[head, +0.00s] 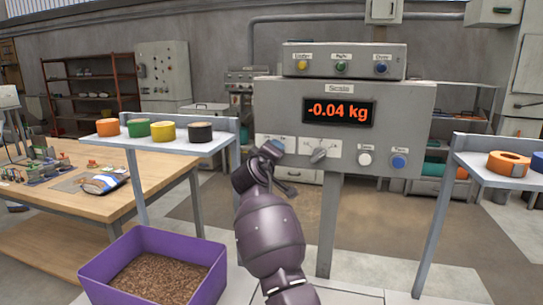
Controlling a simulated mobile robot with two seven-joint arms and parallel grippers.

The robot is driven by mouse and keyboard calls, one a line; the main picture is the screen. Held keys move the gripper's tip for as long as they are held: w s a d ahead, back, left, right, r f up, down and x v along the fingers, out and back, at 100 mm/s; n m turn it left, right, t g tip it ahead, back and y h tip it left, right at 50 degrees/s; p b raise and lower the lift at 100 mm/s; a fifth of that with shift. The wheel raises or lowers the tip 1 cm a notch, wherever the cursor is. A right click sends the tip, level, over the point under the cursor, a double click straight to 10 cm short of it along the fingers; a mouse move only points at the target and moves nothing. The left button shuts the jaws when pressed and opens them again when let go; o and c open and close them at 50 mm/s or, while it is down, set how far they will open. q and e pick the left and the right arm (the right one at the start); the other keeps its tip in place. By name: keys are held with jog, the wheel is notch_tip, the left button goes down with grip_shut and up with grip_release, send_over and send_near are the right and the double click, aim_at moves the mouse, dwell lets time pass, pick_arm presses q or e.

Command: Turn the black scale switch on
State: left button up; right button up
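The grey scale box (425,120) stands on legs in the middle of the head view. Its lit display (338,111) reads -0.04 kg in orange. A switch plate (262,139) on the lower left of its front is mostly covered by my gripper. No black switch can be made out there. A grey lever or knob (319,154) sits on a second plate to its right. One arm, seemingly my right, rises from the bottom edge. Its dark gripper (269,151) is at the left plate; contact and finger opening cannot be told. My other gripper is out of view.
A white button (364,158) and a blue button (398,161) are farther right on the box. A control box (344,60) sits on top. A purple bin of pellets (215,276) is at lower left. Side shelves (165,145) (480,170) hold tape rolls.

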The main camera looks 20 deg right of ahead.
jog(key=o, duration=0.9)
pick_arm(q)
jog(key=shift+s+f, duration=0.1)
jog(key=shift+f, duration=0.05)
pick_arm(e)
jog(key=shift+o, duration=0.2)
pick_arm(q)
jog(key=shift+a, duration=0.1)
